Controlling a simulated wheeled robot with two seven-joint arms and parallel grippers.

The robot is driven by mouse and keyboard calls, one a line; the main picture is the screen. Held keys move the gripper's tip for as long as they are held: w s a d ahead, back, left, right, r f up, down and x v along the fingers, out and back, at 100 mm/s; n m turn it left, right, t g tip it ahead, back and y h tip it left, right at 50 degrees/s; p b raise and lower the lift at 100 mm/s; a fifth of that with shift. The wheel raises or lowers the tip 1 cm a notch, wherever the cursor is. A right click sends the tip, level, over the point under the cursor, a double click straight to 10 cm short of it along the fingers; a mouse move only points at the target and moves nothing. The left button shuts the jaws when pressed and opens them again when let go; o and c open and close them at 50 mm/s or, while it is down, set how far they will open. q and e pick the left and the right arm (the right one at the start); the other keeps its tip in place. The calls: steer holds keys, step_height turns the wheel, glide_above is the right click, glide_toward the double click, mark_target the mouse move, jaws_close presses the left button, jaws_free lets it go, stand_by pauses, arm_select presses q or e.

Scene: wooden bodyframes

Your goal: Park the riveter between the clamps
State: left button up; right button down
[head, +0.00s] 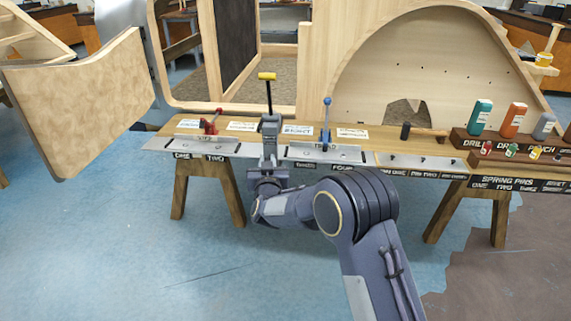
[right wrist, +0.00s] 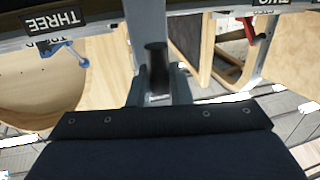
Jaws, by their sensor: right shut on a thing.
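The dark rod (right wrist: 157,62) also shows between the fingers in the right wrist view. The red clamp (head: 210,124) is to its left and the blue clamp (head: 326,126) to its right. In the right wrist view the blue clamp (right wrist: 70,52) is at left and the red clamp (right wrist: 248,28) at right. The gripper hides the riveter's lower end, so I cannot tell if it touches the bench. My left gripper is not in view.
The wooden bench (head: 440,146) carries metal plates and labels. A black-handled tool (head: 405,131) stands right of the blue clamp. Coloured bottles (head: 514,119) stand on a rack at right. A large wooden frame (head: 318,60) rises behind. The blue floor in front is clear.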

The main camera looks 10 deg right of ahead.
steer(key=shift+w+a+p, duration=0.1)
steer(key=shift+w+a, duration=0.1)
steer(key=shift+a, duration=0.5)
steer(key=shift+w+a+p, duration=0.1)
steer(key=shift+w+a, duration=0.1)
steer(key=shift+a, duration=0.55)
steer(key=shift+w+a+p, duration=0.1)
steer(key=shift+w+a, duration=0.1)
steer(key=shift+a, duration=0.5)
steer(key=c, duration=1.4)
jaws_free()
steer(key=s, duration=0.7)
steer(key=shift+s+a, duration=0.3)
steer(key=shift+s, duration=0.1)
steer(key=shift+d+r, duration=0.1)
